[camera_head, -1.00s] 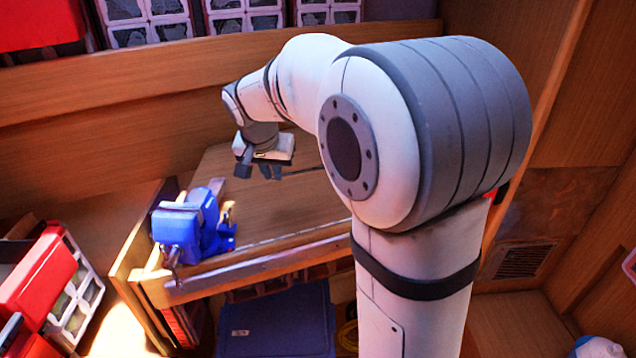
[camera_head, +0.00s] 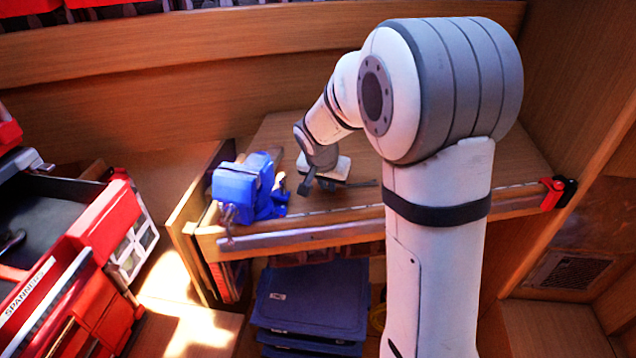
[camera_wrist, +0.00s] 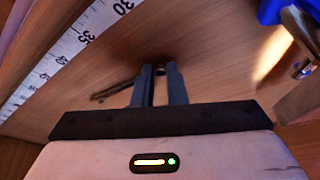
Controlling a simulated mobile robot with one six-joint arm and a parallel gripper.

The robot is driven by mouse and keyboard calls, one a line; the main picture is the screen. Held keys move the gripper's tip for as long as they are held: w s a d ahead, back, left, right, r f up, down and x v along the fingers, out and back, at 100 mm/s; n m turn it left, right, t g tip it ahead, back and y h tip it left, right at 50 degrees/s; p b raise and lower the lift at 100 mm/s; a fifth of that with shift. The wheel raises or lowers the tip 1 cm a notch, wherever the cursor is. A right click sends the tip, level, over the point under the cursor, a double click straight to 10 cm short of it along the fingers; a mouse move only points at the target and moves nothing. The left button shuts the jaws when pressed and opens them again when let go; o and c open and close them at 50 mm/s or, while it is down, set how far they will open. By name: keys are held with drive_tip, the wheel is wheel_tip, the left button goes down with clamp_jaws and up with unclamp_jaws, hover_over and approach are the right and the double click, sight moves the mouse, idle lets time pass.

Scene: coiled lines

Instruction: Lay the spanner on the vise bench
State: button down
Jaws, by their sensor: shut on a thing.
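The spanner (camera_wrist: 112,92) is a thin dark bar in the wrist view, running left from between my fingertips. In the head view the spanner (camera_head: 362,183) sticks out to the right of my gripper (camera_head: 315,188). My gripper (camera_wrist: 160,72) is shut on it, and the fingers hide part of it. The vise bench (camera_head: 285,135) is a wooden top directly beneath. The spanner is low over or touching the bench; I cannot tell which. The blue vise (camera_head: 245,188) stands just left of my gripper, and its blue edge shows at the upper right of the wrist view (camera_wrist: 272,10).
A measuring strip (camera_wrist: 72,50) runs along the bench's edge. A red and black fitting (camera_head: 557,193) sits at its right end. Blue crates (camera_head: 310,300) are stacked below. An open red drawer unit (camera_head: 105,215), labelled SPANNERS, stands left. Bare bench lies behind my gripper.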

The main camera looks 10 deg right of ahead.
drive_tip(key=shift+f+b, duration=0.25)
drive_tip(key=shift+b, duration=0.1)
drive_tip(key=c, duration=1.5)
unclamp_jaws()
drive_tip(key=shift+r, duration=0.1)
drive_tip(key=shift+o, duration=0.2)
